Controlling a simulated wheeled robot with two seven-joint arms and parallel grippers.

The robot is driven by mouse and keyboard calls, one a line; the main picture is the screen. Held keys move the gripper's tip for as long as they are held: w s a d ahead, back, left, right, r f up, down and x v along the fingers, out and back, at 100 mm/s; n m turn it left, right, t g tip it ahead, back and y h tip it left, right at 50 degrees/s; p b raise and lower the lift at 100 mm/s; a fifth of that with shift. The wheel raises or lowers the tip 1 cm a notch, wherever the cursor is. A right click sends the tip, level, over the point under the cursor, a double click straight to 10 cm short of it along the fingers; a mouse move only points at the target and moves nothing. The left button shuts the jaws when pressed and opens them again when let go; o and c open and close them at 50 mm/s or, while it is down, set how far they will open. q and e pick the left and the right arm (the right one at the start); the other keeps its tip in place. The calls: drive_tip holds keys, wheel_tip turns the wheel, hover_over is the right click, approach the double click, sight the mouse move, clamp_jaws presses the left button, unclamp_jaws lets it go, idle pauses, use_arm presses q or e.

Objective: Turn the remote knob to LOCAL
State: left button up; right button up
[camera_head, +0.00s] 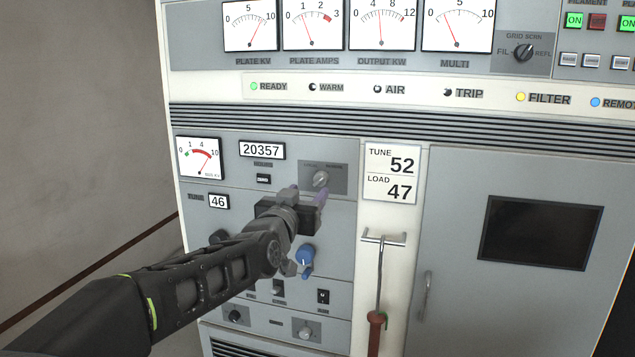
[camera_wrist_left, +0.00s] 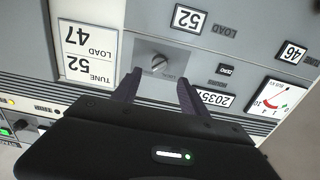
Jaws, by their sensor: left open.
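The remote knob (camera_head: 320,178) is a small grey rotary knob on a darker grey plate, right of the 20357 counter. In the left wrist view the knob (camera_wrist_left: 158,64) shows between and beyond the two fingertips, its pointer bar tilted. The lettering above it is too small to read surely. My left gripper (camera_head: 308,194) is just below and in front of the knob in the head view. Its purple-grey fingers (camera_wrist_left: 158,86) are spread with nothing between them, and no contact with the knob shows. My right gripper is in neither view.
A blue knob (camera_head: 306,258) sits below my left gripper. The 20357 counter (camera_head: 262,150) and a meter (camera_head: 199,158) are to the left. A TUNE/LOAD card (camera_head: 390,173) is to the right, above a hanging hook with a red-brown handle (camera_head: 377,320).

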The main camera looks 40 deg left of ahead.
sight(318, 183)
use_arm(q)
drive_tip(key=shift+w, duration=0.15)
drive_tip(key=p+x, duration=0.3)
drive_tip(key=x, duration=0.3)
drive_tip(key=shift+w+a, duration=0.1)
drive_tip(key=shift+w, duration=0.1)
drive_tip(key=shift+w+a+f, duration=0.1)
drive_tip(key=shift+w+a, duration=0.15)
drive_tip(key=shift+w, duration=0.35)
clamp_jaws()
